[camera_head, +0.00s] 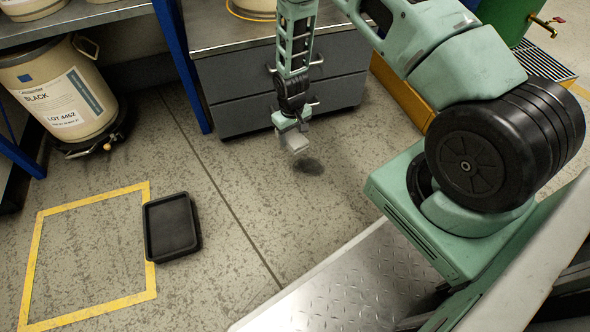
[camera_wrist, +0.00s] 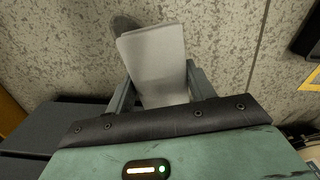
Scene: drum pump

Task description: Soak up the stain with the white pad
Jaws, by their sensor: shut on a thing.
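The white pad (camera_wrist: 156,62) is between the two fingers of my gripper (camera_wrist: 160,88) in the wrist view, and the gripper is shut on it. In the head view my gripper (camera_head: 291,128) points down, with the pad (camera_head: 295,144) at its tip over the floor. The dark stain (camera_head: 310,166) lies on the floor just right of and below the pad in the head view. In the wrist view part of the stain (camera_wrist: 121,24) shows past the pad's far left corner; the pad hides the rest. I cannot tell whether the pad touches the floor.
A grey drawer cabinet (camera_head: 240,92) stands close behind my gripper. A black tray (camera_head: 171,227) lies on the floor at the right edge of a yellow outlined square (camera_head: 88,315). A drum labelled BLACK (camera_head: 62,92) stands at left. The floor between tray and stain is clear.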

